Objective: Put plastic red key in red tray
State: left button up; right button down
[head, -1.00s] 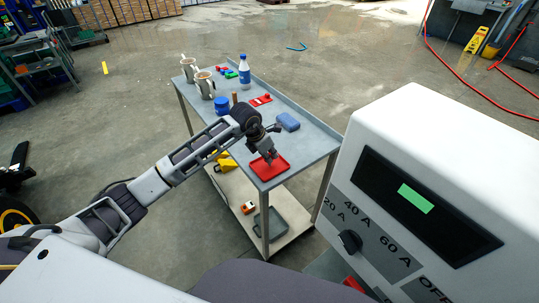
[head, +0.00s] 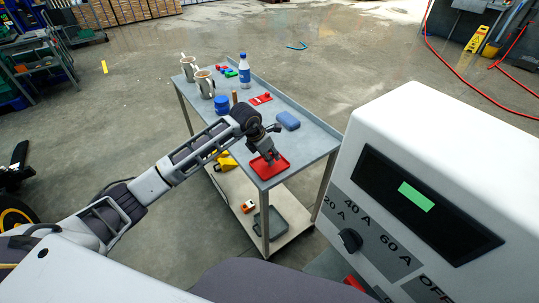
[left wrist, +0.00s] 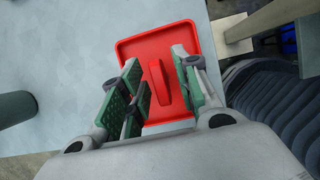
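The red tray (head: 281,172) lies on the near end of the grey cart top. In the left wrist view the red tray (left wrist: 133,48) is below my left gripper (left wrist: 163,92). The red plastic key (left wrist: 159,82), a long narrow piece, is over the tray floor between the green-padded fingers and seems to lie in the tray. Gaps show between the key and the finger pads, so the gripper is open around it. In the head view my left gripper (head: 271,159) is low over the tray and hides the key. My right gripper is not in view.
On the cart top (head: 312,140) are a blue block (head: 288,121), a red plate with a white mark (head: 261,99), a blue jar (head: 222,105), a bottle (head: 244,71), and two mugs (head: 205,86). A white machine (head: 450,150) stands close at the right.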

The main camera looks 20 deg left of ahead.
pick_arm(q)
jog(key=shift+r, duration=0.15)
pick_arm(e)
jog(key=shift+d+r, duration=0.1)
pick_arm(q)
jog(key=shift+r, duration=0.2)
jog(key=b+v, duration=0.1)
jog(key=v, duration=1)
jog(key=shift+s+r, duration=0.2)
jog(key=shift+r, duration=0.05)
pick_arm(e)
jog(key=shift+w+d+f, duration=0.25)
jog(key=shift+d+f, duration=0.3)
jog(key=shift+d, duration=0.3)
pick_arm(q)
jog(key=shift+a, duration=0.1)
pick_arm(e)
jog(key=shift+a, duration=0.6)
